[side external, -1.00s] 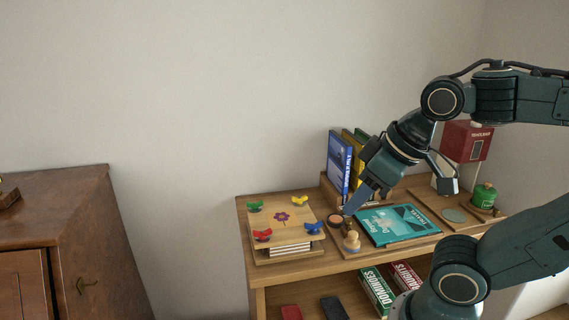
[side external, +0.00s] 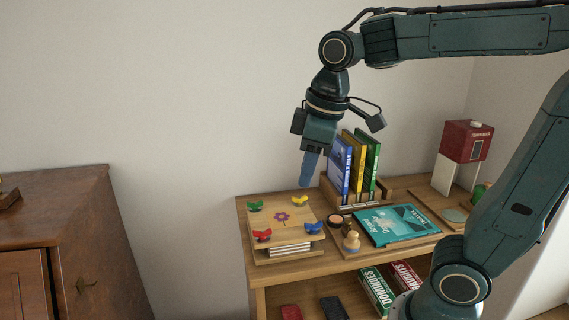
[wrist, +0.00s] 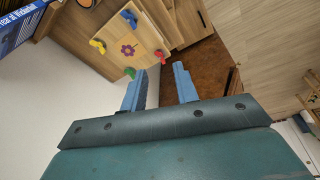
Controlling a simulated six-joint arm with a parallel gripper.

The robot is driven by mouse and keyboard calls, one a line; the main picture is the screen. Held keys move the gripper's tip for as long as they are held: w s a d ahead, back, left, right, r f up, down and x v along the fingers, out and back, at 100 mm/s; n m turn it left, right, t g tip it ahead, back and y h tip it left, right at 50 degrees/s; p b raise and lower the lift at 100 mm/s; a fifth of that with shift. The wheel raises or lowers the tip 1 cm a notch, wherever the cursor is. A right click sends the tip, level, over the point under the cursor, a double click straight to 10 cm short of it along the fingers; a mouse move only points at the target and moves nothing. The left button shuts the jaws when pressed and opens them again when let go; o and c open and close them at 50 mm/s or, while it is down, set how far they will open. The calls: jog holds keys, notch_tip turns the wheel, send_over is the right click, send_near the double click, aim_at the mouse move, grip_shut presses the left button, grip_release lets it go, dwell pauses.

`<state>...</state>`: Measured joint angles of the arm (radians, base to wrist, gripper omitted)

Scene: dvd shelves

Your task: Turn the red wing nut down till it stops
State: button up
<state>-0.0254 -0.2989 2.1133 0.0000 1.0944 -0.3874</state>
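The red wing nut (side external: 262,235) sits at the front left corner of a wooden flower press (side external: 270,220) on the shelf top. It also shows in the wrist view (wrist: 159,54), small, just beyond the fingertips. Green (side external: 255,206), yellow (side external: 299,201) and blue (side external: 313,228) wing nuts sit at the other corners. My gripper (side external: 306,184) points down in the air above the press's back right side, near the yellow nut but apart from it. Its two blue fingers (wrist: 160,69) are spread with nothing between them. How far down the red nut sits is too small to tell.
Upright books (side external: 352,165) stand in a holder behind and right of the press. A small wooden figure (side external: 352,242), a round pot (side external: 335,221) and a teal book (side external: 398,225) lie to its right. A brown cabinet (side external: 60,230) stands left, across a gap.

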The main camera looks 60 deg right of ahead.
aim_at(262, 229)
jog(key=w+a+f+n+g, duration=0.1)
jog(key=w+n, duration=0.3)
jog(key=w, duration=0.5)
jog(key=shift+w+f+g, duration=0.4)
jog(key=shift+f+g, duration=0.15)
jog(key=shift+g, duration=0.25)
jog(key=shift+f, duration=0.15)
notch_tip(262, 229, down, 14)
jog(key=shift+r, duration=0.25)
grip_shut()
